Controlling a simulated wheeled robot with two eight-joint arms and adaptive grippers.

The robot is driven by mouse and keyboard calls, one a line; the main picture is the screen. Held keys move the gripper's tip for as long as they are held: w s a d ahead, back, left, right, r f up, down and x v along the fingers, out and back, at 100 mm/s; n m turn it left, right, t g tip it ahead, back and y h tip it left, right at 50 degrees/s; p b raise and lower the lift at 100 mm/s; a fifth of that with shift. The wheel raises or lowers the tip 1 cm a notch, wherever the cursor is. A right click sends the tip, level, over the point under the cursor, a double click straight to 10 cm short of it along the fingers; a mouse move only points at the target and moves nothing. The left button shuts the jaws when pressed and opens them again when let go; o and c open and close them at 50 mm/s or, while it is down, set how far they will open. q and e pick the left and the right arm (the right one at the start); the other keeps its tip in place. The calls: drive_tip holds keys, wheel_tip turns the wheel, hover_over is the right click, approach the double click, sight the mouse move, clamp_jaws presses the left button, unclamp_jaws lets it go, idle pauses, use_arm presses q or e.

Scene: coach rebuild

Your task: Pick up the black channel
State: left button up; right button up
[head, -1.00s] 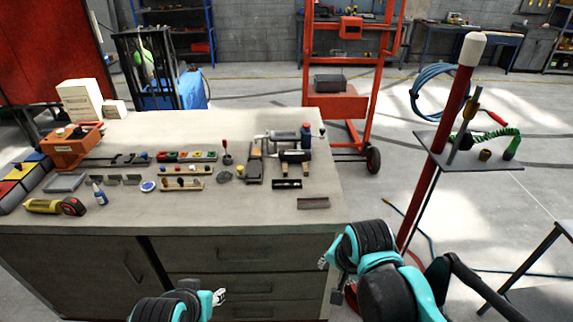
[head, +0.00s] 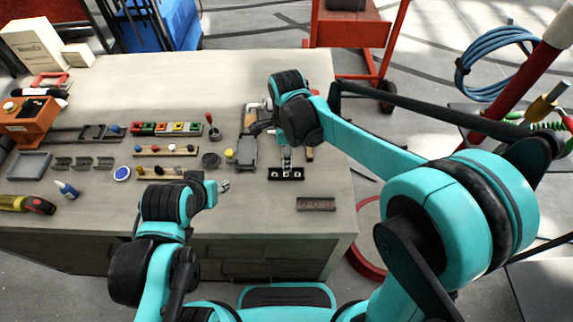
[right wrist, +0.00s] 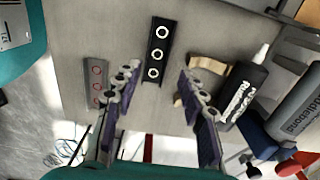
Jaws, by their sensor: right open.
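The black channel (head: 286,174) is a short dark bar with several pale rings, lying on the workbench near its front right. It also shows in the right wrist view (right wrist: 158,55), upper middle, between and beyond the fingertips. My right gripper (head: 287,157) is above the bench just behind the channel, partly hidden by my arm. In the right wrist view its fingers (right wrist: 157,88) are spread apart with nothing between them. I cannot see it touching the channel. My left gripper (head: 223,186) hangs over the bench's front, left of the channel, too small to tell its jaws.
A grey channel with red rings (head: 316,204) lies right of the black one. Beside my right gripper are a wooden-coloured piece (right wrist: 205,75) and a black bottle (right wrist: 242,92). Trays and small parts fill the bench's left. The bench's front right is mostly clear.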

sight(288, 175)
drive_tip(key=shift+s+f, duration=0.15)
drive_tip(key=shift+f, duration=0.8)
wheel_tip(288, 175, down, 5)
drive_tip(key=shift+d+r+b, duration=0.1)
drive_tip(key=shift+r+b, duration=0.1)
drive_tip(key=shift+b, duration=1)
drive_tip(key=c, duration=0.9)
